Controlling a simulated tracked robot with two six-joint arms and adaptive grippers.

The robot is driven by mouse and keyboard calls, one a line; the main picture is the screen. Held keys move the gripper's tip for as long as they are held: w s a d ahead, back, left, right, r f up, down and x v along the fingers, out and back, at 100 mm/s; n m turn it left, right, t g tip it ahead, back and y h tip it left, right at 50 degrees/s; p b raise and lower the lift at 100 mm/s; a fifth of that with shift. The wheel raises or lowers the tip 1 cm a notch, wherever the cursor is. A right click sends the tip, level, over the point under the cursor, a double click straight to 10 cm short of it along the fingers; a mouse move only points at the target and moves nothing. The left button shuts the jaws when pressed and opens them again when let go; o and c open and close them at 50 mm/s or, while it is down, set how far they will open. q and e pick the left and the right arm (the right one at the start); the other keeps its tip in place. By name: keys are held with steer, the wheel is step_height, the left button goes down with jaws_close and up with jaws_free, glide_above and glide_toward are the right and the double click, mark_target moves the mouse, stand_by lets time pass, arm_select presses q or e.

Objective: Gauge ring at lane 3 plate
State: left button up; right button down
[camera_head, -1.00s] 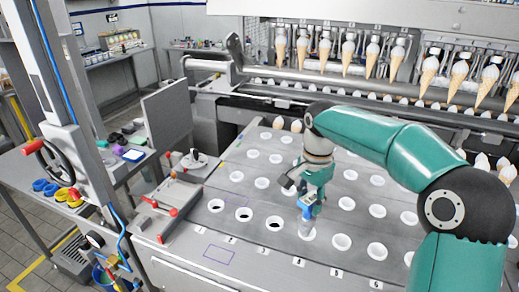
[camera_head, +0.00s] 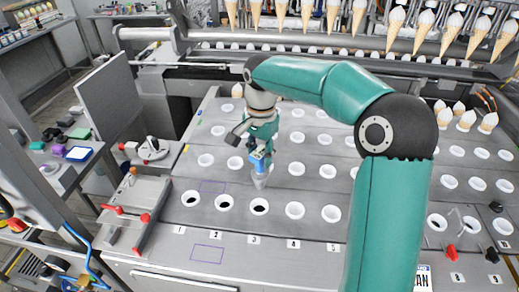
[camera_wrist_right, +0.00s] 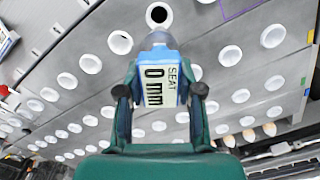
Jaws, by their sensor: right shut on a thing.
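My right gripper (camera_head: 262,150) is shut on a blue gauge with a grey, tapered tip (camera_head: 260,180). In the right wrist view the gauge (camera_wrist_right: 158,85) carries a label reading "SEAT 0 mm". The gauge points down, its tip just behind the dark, open ring of lane 3 (camera_head: 259,207) in the front row. The ring beyond the tip in the right wrist view (camera_wrist_right: 159,14) is dark inside. The tip looks apart from the lane 3 ring; its exact height is hard to tell. My left gripper is not in view.
The grey plate (camera_head: 318,222) has rows of white rings and number labels along its front edge. Lanes 1 and 2 also have dark front holes. A red-handled clamp fixture (camera_head: 132,215) is at the left. Cones (camera_head: 465,118) stand at the right.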

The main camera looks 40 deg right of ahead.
mark_target(259, 188)
steer(key=shift+f, duration=0.4)
step_height(259, 188, down, 2)
steer(key=shift+w+f+b, duration=0.15)
steer(key=shift+f+b, duration=0.05)
steer(key=shift+b, duration=0.65)
step_height(259, 188, down, 6)
steer(key=b, duration=0.5)
steer(key=shift+f+b, duration=1.55)
steer(key=shift+f, duration=0.45)
steer(key=c, duration=0.7)
jaws_free()
steer(key=shift+a, duration=0.1)
